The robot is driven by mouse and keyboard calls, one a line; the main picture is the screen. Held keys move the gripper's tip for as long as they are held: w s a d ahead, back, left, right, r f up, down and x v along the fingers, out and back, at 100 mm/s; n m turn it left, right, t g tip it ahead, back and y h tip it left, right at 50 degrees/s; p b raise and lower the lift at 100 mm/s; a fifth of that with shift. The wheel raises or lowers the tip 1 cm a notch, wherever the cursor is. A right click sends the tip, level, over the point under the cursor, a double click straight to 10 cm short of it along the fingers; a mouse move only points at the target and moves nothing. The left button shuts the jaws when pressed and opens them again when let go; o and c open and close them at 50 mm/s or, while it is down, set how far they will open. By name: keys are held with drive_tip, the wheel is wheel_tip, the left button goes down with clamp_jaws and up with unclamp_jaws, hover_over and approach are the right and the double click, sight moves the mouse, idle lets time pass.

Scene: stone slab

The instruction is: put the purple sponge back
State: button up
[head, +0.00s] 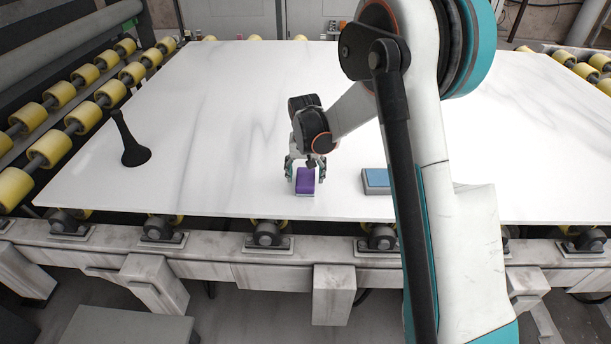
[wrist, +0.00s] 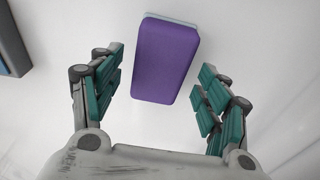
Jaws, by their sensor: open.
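The purple sponge (head: 305,181) lies on the white stone slab (head: 210,120) near its front edge. It has a thin pale layer along one side. My gripper (head: 305,168) is just above and around it. In the wrist view, the sponge (wrist: 166,60) lies between and a little beyond the two open fingers of my gripper (wrist: 160,92).
A blue-topped grey block (head: 375,180) lies to the right of the sponge, partly behind my arm; its edge shows in the wrist view (wrist: 10,45). A black cone-shaped stand (head: 134,152) stands at the left. Yellow rollers (head: 50,145) line the slab's left side. The slab's middle left is clear.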

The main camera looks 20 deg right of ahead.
sight(305, 180)
drive_tip(key=s+r+p, duration=0.1)
drive_tip(key=s+r, duration=0.2)
drive_tip(key=r, duration=0.3)
drive_tip(key=s+r+t+p, duration=0.1)
drive_tip(key=s+r, duration=0.2)
drive_tip(key=r, duration=0.3)
drive_tip(key=s+r+p, duration=0.1)
drive_tip(key=s+r, duration=0.1)
drive_tip(key=r, duration=0.4)
drive_tip(key=s+r+n+t, duration=0.1)
drive_tip(key=s+r+t, duration=0.1)
drive_tip(key=s, duration=1)
drive_tip(key=s+r+n+t, duration=0.2)
drive_tip(key=s+r, duration=0.1)
drive_tip(key=s, duration=1)
drive_tip(key=shift+s+r+n+y, duration=0.2)
drive_tip(key=shift+r+n+y, duration=0.1)
drive_tip(key=shift+c, duration=0.5)
